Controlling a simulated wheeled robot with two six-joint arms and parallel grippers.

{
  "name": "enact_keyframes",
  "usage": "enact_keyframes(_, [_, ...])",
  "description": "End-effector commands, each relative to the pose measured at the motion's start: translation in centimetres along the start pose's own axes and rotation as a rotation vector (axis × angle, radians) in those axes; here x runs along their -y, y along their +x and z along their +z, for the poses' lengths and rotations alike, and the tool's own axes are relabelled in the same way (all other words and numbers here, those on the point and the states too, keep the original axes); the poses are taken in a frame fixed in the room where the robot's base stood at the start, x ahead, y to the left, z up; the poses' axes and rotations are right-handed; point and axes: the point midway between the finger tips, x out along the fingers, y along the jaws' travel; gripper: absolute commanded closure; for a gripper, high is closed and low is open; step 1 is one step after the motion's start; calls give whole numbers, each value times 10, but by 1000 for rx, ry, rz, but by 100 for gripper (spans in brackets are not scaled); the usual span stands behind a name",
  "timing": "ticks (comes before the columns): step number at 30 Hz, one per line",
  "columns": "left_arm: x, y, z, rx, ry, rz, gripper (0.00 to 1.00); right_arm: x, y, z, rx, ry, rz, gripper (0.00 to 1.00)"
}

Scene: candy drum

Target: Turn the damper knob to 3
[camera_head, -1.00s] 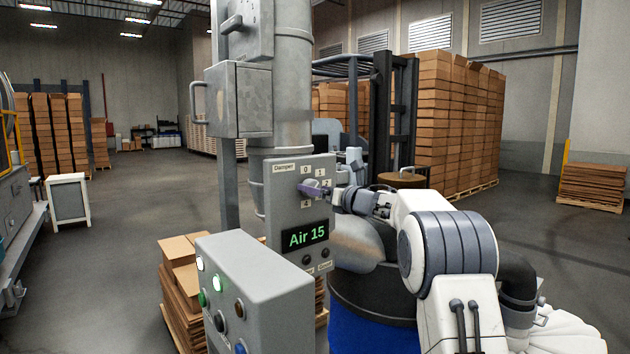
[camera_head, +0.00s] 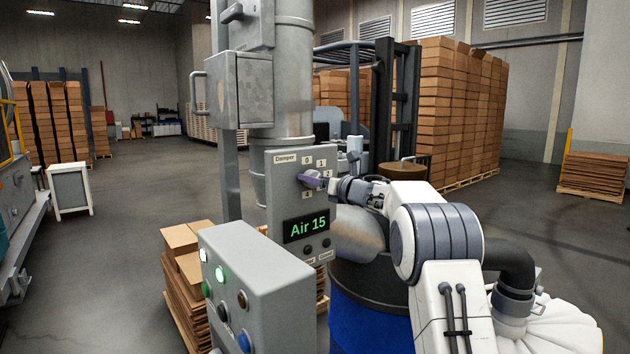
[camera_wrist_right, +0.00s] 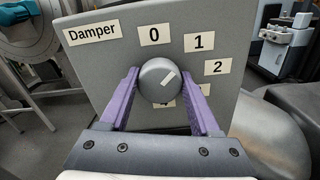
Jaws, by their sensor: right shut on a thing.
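The damper knob (camera_wrist_right: 158,85) is a round grey knob with a white pointer mark. In the right wrist view its mark points up and right, toward the label 1 (camera_wrist_right: 198,41). Labels 0 (camera_wrist_right: 154,35) and 2 (camera_wrist_right: 217,67) are clear; the lower labels are partly hidden by the knob and the right finger. My right gripper (camera_head: 311,179) has its purple fingers on both sides of the knob, shut on it. In the head view the fingers cover the knob on the grey damper panel (camera_head: 284,202). The display (camera_head: 306,226) reads "Air 15". My left gripper is not in view.
A grey button box (camera_head: 270,284) stands in front, left of my right arm. A metal duct (camera_head: 293,95) rises behind the panel. A blue drum (camera_head: 365,320) stands below my right arm. Stacked boxes (camera_head: 455,115) stand farther back. Open floor lies to the left.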

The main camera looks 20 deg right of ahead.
Motion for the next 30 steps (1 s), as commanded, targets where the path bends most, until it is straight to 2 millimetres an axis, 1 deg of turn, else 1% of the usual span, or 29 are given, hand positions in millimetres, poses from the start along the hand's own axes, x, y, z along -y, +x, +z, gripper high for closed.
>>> enact_keyframes(8, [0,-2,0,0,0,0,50,1,0,1,0,145,0,92])
enact_keyframes(17, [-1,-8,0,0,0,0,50,1,0,2,0,417,0,92])
enact_keyframes(30, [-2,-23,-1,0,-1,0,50,2,0,2,1,838,-2,92])
